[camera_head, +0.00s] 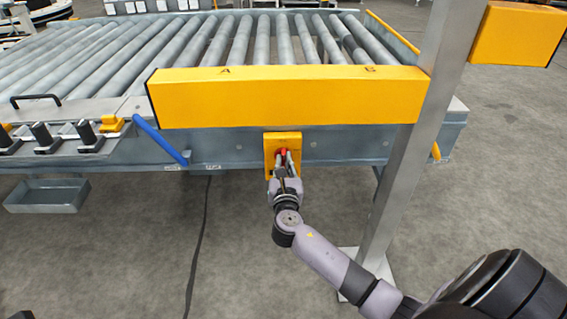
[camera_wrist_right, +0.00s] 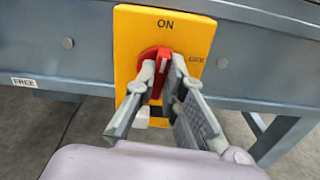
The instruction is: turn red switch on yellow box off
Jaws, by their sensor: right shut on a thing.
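The yellow box (camera_head: 269,142) is mounted on the side of the conveyor frame, below the long yellow beam. In the right wrist view the yellow box (camera_wrist_right: 195,38) is marked ON at the top and OFF at the right. The red switch (camera_wrist_right: 161,60) is a rotary knob with its grip bar roughly upright, in line with ON. My right gripper (camera_head: 284,159) is at the box with its fingers shut on the red switch, one on each side of the bar. The fingers hide part of the knob. My left gripper is not in view.
The yellow beam (camera_head: 285,98) runs along the roller conveyor (camera_head: 240,42) above the box. A grey metal post (camera_head: 405,170) stands to the right of my right gripper. A blue bar (camera_head: 160,139) and a grey tray (camera_head: 46,196) are at the left. The floor in front is mostly clear.

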